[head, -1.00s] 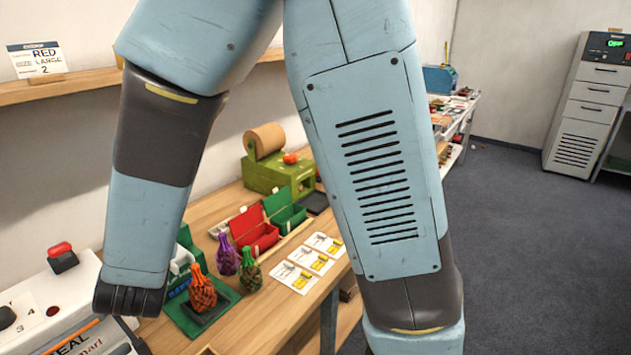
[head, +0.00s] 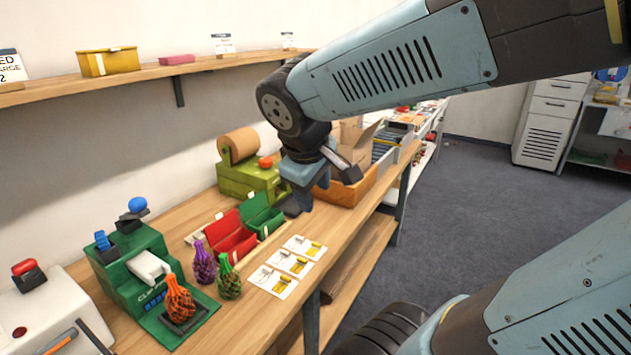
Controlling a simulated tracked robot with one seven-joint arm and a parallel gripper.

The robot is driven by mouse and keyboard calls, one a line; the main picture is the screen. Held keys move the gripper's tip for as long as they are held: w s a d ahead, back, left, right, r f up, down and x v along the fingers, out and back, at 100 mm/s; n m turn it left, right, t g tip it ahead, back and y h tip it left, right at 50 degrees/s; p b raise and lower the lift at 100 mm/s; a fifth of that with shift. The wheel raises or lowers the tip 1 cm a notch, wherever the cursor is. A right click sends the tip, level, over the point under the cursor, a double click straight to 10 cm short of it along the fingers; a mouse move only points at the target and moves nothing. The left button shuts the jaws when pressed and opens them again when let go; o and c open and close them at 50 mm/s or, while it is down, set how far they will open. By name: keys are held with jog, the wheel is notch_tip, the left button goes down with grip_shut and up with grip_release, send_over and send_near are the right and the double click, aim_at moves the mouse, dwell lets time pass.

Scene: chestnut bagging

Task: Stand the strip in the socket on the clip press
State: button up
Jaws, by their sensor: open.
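The green clip press (head: 133,275) stands on the bench at the left, with a white arm-like part (head: 150,268) on its front. A small blue block (head: 102,241) sits in a dark holder at its upper left. A row of blue pieces (head: 155,301) shows low on its front. I cannot tell which blue part is the strip, and the socket is not clear. My gripper (head: 304,198) is open, pointing down above the bench, well right of the press and near the green box. Nothing shows in it.
Orange (head: 179,300), purple (head: 203,263) and green (head: 229,279) net bags stand by the press. Red (head: 230,236) and green (head: 262,216) bins, picture cards (head: 283,265) and a green roll dispenser (head: 249,182) lie rightward. A shelf (head: 190,66) runs along the wall.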

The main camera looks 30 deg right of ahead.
jog(key=shift+s+a+r+m+t+y, duration=0.3)
jog(key=shift+s+r+m+y, duration=0.3)
jog(key=shift+m, duration=0.35)
jog(key=shift+s+a+r+m+t+y, duration=0.15)
jog(key=shift+s+r+m+t+y, duration=0.15)
jog(key=shift+s+r+m+y, duration=0.45)
jog(key=shift+s+a+r+m+t+y, duration=0.3)
jog(key=shift+s+r+m, duration=0.15)
jog(key=shift+m, duration=0.65)
